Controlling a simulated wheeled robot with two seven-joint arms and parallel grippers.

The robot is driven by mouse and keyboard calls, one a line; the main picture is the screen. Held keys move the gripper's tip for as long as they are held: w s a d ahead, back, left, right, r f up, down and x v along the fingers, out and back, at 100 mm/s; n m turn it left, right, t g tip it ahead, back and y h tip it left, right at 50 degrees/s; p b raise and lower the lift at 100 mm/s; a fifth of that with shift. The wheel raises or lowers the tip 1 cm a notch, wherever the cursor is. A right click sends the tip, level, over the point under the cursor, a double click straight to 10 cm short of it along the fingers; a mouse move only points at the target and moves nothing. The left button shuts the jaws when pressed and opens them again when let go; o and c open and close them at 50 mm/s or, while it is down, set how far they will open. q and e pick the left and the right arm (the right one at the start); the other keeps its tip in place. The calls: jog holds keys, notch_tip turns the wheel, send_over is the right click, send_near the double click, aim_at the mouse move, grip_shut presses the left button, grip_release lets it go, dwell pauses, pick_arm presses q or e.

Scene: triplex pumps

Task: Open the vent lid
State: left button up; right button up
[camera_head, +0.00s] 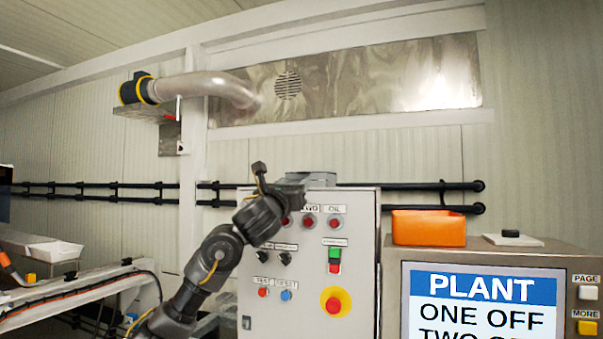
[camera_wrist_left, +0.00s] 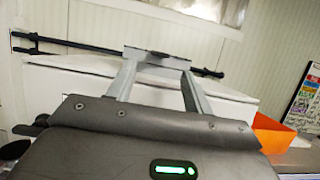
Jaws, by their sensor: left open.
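A small grey box-like fitting (camera_head: 311,178) sits on top of the grey control cabinet (camera_head: 362,265). I take it for the vent, but its lid is hard to make out. In the left wrist view, a flat grey piece with a dark top (camera_wrist_left: 157,56) shows at the fingertips and seems to be the same fitting. My left gripper (camera_head: 292,182) is at the cabinet's top edge, just in front of the fitting. Its two fingers are apart (camera_wrist_left: 159,70) and point at the piece. I cannot tell whether they touch it. My right gripper is out of view.
The cabinet front has several buttons and a red emergency knob (camera_head: 335,301). An orange bin (camera_head: 429,228) and a pale plate with a black knob (camera_head: 511,235) stand on the display housing at right. Black pipes (camera_head: 432,187) run along the wall behind.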

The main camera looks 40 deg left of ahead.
aim_at(302, 173)
pick_arm(q)
jog(key=p+x, duration=0.1)
jog(key=x, duration=0.1)
jog(key=p+x, duration=0.1)
jog(key=x, duration=0.2)
jog(key=shift+w+r, duration=0.2)
jog(key=shift+r, duration=0.15)
jog(key=shift+w+a, duration=0.15)
jog(key=shift+w, duration=0.1)
jog(key=shift+w+a, duration=0.1)
jog(key=shift+w, duration=0.15)
grip_shut()
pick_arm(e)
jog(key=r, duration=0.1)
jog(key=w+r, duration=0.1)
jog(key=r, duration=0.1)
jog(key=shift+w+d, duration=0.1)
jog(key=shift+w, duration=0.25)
